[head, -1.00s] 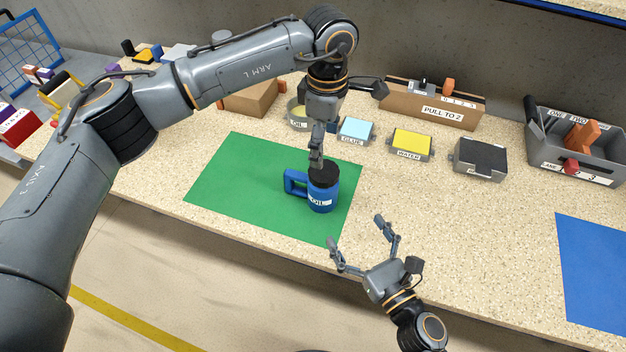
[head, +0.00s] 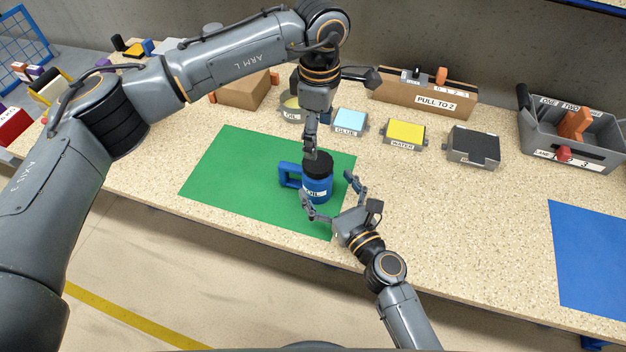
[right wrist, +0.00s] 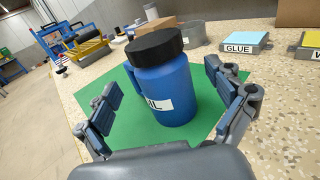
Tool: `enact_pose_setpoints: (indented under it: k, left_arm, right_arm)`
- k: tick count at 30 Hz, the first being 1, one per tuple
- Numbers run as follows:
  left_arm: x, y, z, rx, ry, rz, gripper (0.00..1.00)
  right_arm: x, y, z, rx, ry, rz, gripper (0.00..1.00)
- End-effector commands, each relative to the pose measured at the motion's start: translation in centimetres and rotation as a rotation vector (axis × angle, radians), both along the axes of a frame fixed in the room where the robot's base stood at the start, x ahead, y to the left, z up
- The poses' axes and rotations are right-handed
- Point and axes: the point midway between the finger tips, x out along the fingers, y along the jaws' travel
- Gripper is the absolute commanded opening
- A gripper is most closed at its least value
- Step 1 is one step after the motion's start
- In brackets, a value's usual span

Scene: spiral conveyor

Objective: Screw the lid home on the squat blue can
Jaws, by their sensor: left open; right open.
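The squat blue can (head: 318,190) stands upright on the green mat (head: 235,175), with a side handle and a white label ending in "IL". Its black lid (head: 318,163) sits on top and looks level in the right wrist view (right wrist: 154,46); whether it is tight cannot be told. My left gripper (head: 311,150) is open and points down right above the lid; its fingertips partly overlap the lid. My right gripper (head: 328,185) is open, with its fingers on either side of the can body (right wrist: 170,92), apart from it in the right wrist view.
Behind the mat stand an open round container labelled OIL (head: 290,108), a GLUE block (head: 349,122), a WATER block (head: 405,134) and a black-topped block (head: 473,146). A blue mat (head: 590,258) lies at the right. The counter between the mats is clear.

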Motion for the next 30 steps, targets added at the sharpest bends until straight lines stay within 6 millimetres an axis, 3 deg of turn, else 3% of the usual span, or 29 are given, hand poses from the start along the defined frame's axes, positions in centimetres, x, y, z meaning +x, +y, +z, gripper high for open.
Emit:
enact_pose_setpoints:
  k: [7,19,30]
  left_arm:
    - [0.0,0.0,0.0,0.000,0.000,0.000,0.80]
    - [0.0,0.0,0.0,0.000,0.000,0.000,0.80]
    - [0.0,0.0,0.0,0.000,0.000,0.000,0.80]
  right_arm:
    - [2.7,1.4,0.0,-0.001,0.000,0.001,0.93]
    - [3.2,1.7,0.0,-0.001,0.000,0.000,0.93]
    - [3.2,1.7,0.0,-0.001,0.000,0.000,0.20]
